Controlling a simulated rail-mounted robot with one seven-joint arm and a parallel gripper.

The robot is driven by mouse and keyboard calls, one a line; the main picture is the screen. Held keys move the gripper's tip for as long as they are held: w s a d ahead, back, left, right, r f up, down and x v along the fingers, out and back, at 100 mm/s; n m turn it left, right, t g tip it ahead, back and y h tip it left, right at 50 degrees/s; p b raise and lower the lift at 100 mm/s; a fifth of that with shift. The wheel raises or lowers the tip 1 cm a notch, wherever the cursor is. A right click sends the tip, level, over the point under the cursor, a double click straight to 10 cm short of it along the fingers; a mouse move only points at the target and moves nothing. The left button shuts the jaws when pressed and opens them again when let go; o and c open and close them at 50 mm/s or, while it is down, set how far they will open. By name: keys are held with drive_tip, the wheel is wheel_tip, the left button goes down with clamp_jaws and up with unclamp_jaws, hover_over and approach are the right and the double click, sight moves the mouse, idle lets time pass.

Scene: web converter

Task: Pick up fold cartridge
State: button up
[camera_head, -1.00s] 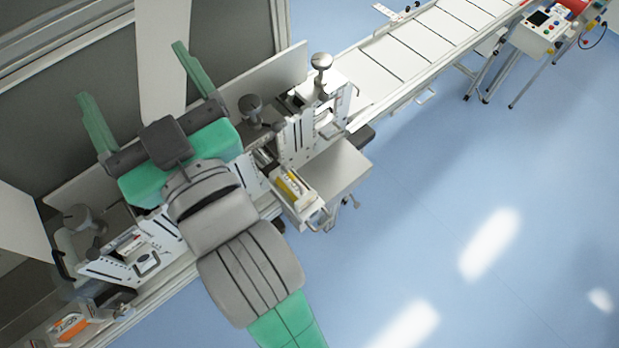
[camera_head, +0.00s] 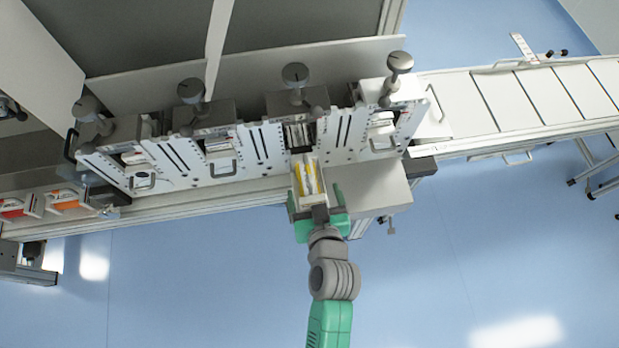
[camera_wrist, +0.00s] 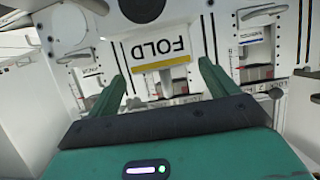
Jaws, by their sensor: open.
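The fold cartridge (camera_head: 308,182) is a white box with yellow contents, jutting from the front of the machine's slotted panel in the head view. In the wrist view its white front, lettered FOLD upside down above a yellow strip, is the fold cartridge (camera_wrist: 163,48) straight ahead of me. My gripper (camera_head: 319,205) is at the cartridge's near end. The wrist view shows my gripper (camera_wrist: 161,72) open, with one green finger toward each side of the label. I see no finger closed on it; exact finger depth is unclear.
The white slotted panel (camera_head: 255,145) carries several stations with grey knobs. A grey box-like shelf (camera_head: 375,190) is close on the right of my gripper. A conveyor (camera_head: 520,100) runs off right. Orange-marked cartridges (camera_head: 65,202) sit at far left. The blue floor in front is clear.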

drive_tip(key=x, duration=0.5)
drive_tip(key=shift+s+a+f+p, duration=0.15)
drive_tip(key=shift+a+f+p, duration=0.1)
drive_tip(key=shift+p, duration=0.15)
drive_tip(key=shift+c, duration=0.3)
drive_tip(key=c, duration=1.3)
drive_tip(key=shift+c, duration=0.2)
drive_tip(key=shift+r, duration=0.15)
drive_tip(key=shift+r, duration=0.3)
drive_tip(key=r, duration=0.1)
drive_tip(key=s+r, duration=0.1)
drive_tip(key=shift+a+r, duration=0.15)
drive_tip(key=shift+r, duration=0.2)
drive_tip(key=s+a, duration=0.2)
drive_tip(key=s, duration=0.5)
drive_tip(key=s+a+r+b, duration=0.1)
drive_tip(key=s+a, duration=0.2)
drive_tip(key=s, duration=0.4)
drive_tip(key=shift+a+r, duration=0.3)
